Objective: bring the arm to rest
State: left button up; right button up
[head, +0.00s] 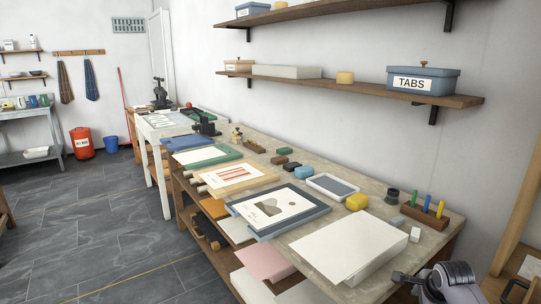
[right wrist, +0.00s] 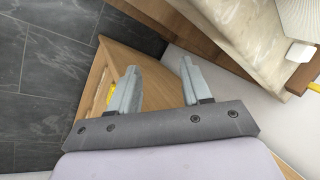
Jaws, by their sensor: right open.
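My right gripper (right wrist: 160,78) points down with its two grey fingers apart and nothing between them. Below it in the right wrist view is a wooden surface (right wrist: 150,62) beside the dark floor. In the head view my right gripper (head: 407,281) shows at the bottom right, just off the front right corner of the long workbench (head: 447,224). It looks clear of the things on the bench. My left gripper is in neither view.
A wooden piece of furniture (head: 502,284) stands close at the right. Open floor (head: 110,215) lies left of the bench.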

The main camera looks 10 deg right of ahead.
jog(key=s+a+f+n+t+y, duration=0.1)
jog(key=s+a+f+n+t, duration=0.2)
jog(key=s+a+f+n, duration=0.85)
jog(key=s+a+r+n+t+y, duration=0.2)
jog(key=s+a+r+n+y, duration=0.1)
jog(key=s+a+n, duration=0.9)
jog(key=shift+s+a+r+n, duration=0.2)
jog(key=shift+s+a+n, duration=0.15)
jog(key=shift+s, duration=0.2)
